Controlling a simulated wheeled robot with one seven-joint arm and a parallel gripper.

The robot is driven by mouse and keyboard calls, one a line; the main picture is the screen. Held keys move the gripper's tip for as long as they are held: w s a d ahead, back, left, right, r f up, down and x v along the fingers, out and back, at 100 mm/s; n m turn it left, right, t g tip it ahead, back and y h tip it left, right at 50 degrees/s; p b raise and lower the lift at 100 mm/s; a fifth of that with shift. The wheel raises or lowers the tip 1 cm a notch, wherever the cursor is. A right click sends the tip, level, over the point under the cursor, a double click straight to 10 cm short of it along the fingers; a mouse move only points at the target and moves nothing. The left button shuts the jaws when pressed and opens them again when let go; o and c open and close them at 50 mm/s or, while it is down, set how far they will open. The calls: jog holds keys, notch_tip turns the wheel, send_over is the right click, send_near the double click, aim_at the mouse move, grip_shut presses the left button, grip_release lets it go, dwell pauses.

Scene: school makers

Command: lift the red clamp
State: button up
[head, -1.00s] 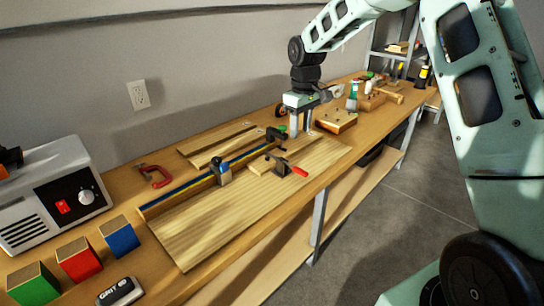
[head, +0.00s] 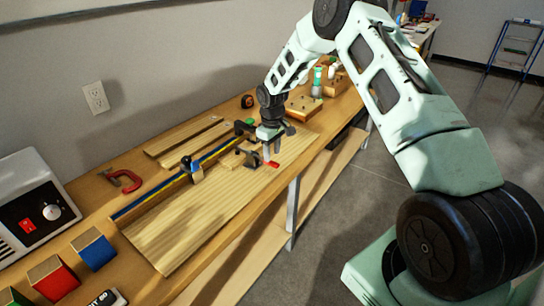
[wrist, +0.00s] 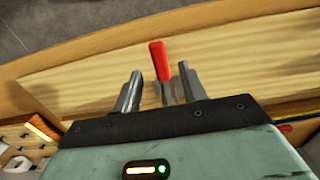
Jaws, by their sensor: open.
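A red C-clamp (head: 124,181) lies flat on the bench at the left in the head view, behind the striped fence and well apart from my gripper. A dark clamp-like tool (head: 250,158) with a red handle (head: 272,164) sits on the wide board. My gripper (head: 269,152) is at that red handle, pointing down, far to the right of the C-clamp. In the wrist view my gripper (wrist: 160,78) is open, and the red handle (wrist: 158,60) shows between and beyond its fingertips. I cannot tell whether a finger touches the handle.
The wide board (head: 180,235) covers the front of the bench, with a striped fence (head: 150,203) and a small blue-topped block (head: 192,168) behind it. Loose planks (head: 185,138) lie near the wall. A grey machine (head: 30,205) and coloured blocks (head: 93,250) stand at left.

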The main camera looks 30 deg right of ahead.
aim_at(272, 162)
jog(key=shift+f, duration=1.7)
grip_shut()
